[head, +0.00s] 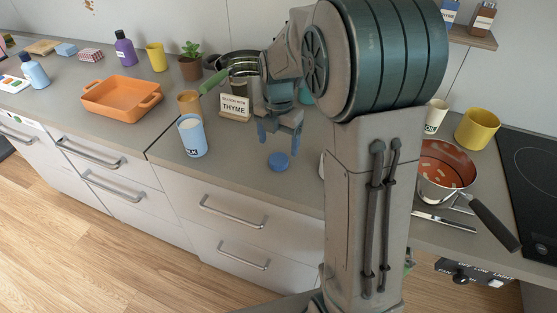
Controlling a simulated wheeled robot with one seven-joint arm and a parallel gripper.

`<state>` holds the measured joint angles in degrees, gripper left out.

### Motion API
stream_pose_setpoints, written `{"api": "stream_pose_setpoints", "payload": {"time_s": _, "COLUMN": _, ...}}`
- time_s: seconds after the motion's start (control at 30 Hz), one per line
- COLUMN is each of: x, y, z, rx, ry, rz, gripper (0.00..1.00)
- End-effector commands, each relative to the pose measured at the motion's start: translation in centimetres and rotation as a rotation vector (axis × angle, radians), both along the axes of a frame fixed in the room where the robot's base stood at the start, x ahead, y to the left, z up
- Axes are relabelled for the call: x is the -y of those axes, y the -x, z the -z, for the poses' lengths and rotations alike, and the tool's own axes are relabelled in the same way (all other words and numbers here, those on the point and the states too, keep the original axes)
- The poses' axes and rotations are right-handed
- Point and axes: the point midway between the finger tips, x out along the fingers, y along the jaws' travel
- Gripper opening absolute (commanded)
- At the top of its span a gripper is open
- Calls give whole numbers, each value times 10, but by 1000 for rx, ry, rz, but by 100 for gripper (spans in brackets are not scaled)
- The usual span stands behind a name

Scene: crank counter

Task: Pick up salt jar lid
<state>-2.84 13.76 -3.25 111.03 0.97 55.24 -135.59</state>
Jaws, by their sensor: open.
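A round blue lid (278,162) lies on the grey counter (235,170), near its front edge. I take it to be the salt jar lid, but I see no label on it. My gripper (279,145) points down above the lid, with its blue fingers apart and nothing between them. The lid appears just below the fingertips, and I see no contact. The exact height of the gap is hard to tell.
A light-blue and white container (192,137) stands left of the gripper, near an orange cup (189,102). A THYME sign (235,107) stands behind. My arm hides counter to the right, where a pot (445,170) sits. Clear counter lies left of the lid.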

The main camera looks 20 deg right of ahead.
Motion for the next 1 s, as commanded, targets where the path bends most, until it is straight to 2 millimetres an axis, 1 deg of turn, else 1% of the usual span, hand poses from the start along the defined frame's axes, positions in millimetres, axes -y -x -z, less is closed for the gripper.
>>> {"api": "stream_pose_setpoints", "payload": {"time_s": 0.23, "x": 1, "y": -1, "z": 18, "rx": -4, "ry": 1, "rz": 1, "gripper": 76}}
{"api": "stream_pose_setpoints", "payload": {"time_s": 0.5, "x": 2, "y": -5, "z": 55, "rx": -3, "ry": 0, "rz": 1, "gripper": 76}}
{"api": "stream_pose_setpoints", "payload": {"time_s": 0.6, "x": 2, "y": -5, "z": 60, "rx": -1, "ry": 1, "rz": 1, "gripper": 76}}
{"api": "stream_pose_setpoints", "payload": {"time_s": 0.8, "x": 2, "y": -5, "z": 60, "rx": 1, "ry": 1, "rz": 1, "gripper": 76}}
{"api": "stream_pose_setpoints", "payload": {"time_s": 0.83, "x": 2, "y": -5, "z": 60, "rx": 1, "ry": 1, "rz": 1, "gripper": 71}}
{"api": "stream_pose_setpoints", "payload": {"time_s": 0.87, "x": 2, "y": -5, "z": 60, "rx": 1, "ry": 1, "rz": 1, "gripper": 62}}
{"api": "stream_pose_setpoints", "payload": {"time_s": 0.9, "x": 2, "y": -5, "z": 60, "rx": 1, "ry": 1, "rz": 1, "gripper": 51}}
{"api": "stream_pose_setpoints", "payload": {"time_s": 0.97, "x": 2, "y": -5, "z": 60, "rx": 1, "ry": 1, "rz": 1, "gripper": 35}}
{"api": "stream_pose_setpoints", "payload": {"time_s": 1.0, "x": 2, "y": -5, "z": 60, "rx": 1, "ry": 1, "rz": 1, "gripper": 30}}
